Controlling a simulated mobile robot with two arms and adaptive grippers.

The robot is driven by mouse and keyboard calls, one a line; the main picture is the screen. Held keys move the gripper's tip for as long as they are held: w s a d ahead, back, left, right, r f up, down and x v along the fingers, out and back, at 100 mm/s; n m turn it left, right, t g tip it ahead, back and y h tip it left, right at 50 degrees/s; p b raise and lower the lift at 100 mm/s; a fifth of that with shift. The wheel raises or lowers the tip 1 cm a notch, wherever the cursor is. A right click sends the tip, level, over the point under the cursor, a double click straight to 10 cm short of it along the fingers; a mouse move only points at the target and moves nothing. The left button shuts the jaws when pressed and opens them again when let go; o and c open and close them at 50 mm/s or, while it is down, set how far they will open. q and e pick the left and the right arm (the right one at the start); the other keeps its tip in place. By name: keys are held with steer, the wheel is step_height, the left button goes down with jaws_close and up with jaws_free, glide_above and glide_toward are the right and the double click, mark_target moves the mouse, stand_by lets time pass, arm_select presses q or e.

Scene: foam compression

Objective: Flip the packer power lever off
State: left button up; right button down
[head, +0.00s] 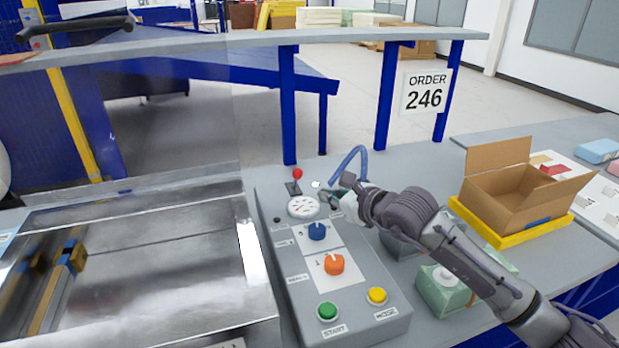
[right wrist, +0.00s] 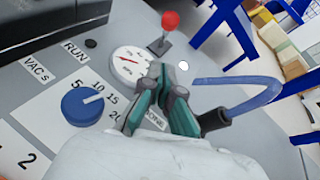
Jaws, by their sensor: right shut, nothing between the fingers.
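The packer power lever, a red ball on a short stem (head: 297,174), stands at the far end of the grey control panel (head: 300,260), behind the round gauge (head: 303,207). In the right wrist view the red lever (right wrist: 169,20) is upright at the top, beyond the gauge. My right gripper (head: 326,196) is over the panel, just right of the gauge and short of the lever, not touching the lever. In the right wrist view its teal fingers (right wrist: 168,75) are shut and empty, partly covering the gauge. My left gripper is not in view.
A blue hose (head: 353,158) curves up behind my right gripper. The panel carries a blue knob (head: 317,231), an orange knob (head: 334,264), a green button (head: 327,311) and a yellow button (head: 377,296). An open cardboard box (head: 510,200) stands at right. Blue posts (head: 288,110) rise behind.

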mark_target(297, 180)
steer(key=w+a+p, duration=0.1)
steer(key=w+a, duration=0.2)
steer(key=shift+w+r, duration=0.15)
steer(key=shift+w+a+r+p, duration=0.2)
steer(key=shift+w+a+p, duration=0.15)
steer(key=shift+w+a, duration=0.2)
